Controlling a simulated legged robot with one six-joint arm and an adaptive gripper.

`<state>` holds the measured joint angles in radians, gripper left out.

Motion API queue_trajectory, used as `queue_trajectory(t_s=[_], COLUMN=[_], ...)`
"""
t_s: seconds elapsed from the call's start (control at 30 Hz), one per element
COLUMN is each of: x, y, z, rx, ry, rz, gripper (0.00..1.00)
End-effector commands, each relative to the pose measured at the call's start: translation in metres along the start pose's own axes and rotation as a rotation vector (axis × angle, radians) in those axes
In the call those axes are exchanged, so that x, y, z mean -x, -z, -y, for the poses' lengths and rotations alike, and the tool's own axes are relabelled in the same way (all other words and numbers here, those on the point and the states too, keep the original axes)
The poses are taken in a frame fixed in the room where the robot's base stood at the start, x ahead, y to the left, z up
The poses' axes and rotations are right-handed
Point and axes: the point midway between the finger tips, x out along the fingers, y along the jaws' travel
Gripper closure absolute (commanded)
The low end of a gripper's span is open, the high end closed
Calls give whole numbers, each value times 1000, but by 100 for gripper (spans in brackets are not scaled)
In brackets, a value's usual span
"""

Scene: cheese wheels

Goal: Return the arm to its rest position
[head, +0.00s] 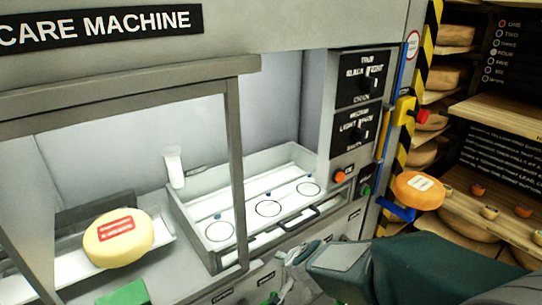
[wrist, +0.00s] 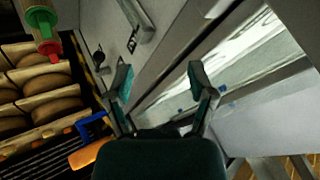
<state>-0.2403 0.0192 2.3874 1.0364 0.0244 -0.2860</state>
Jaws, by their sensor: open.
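My arm (head: 435,270) reaches in from the lower right in the head view, in front of the machine. My gripper (head: 285,272) is at its left end, low beside the machine's lower front panel. In the wrist view my gripper (wrist: 160,78) shows two teal-tipped fingers spread apart with nothing between them. The machine's front lies beyond the fingers. Part of the gripper is hidden by its own wrist in the head view.
The care machine (head: 300,15) holds a yellow cheese wheel (head: 118,239) with a red label and a white tray (head: 285,162) with circles. An orange cheese wheel (head: 419,190) sits by a blue bracket (head: 396,210). Cheese shelves (head: 495,108) stand at right.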

Motion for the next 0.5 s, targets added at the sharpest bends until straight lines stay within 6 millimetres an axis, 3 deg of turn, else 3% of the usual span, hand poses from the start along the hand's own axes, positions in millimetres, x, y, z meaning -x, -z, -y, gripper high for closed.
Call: queue_trajectory(t_s=[0.03,0.23,0.37,0.5], x=[20,88,130,173], y=[5,2,-4,-13], z=[6,6,-10,-39], rx=[38,218,333,442], ry=[39,102,75,-11], rz=[7,72,105,132], gripper=[29,29,29,29])
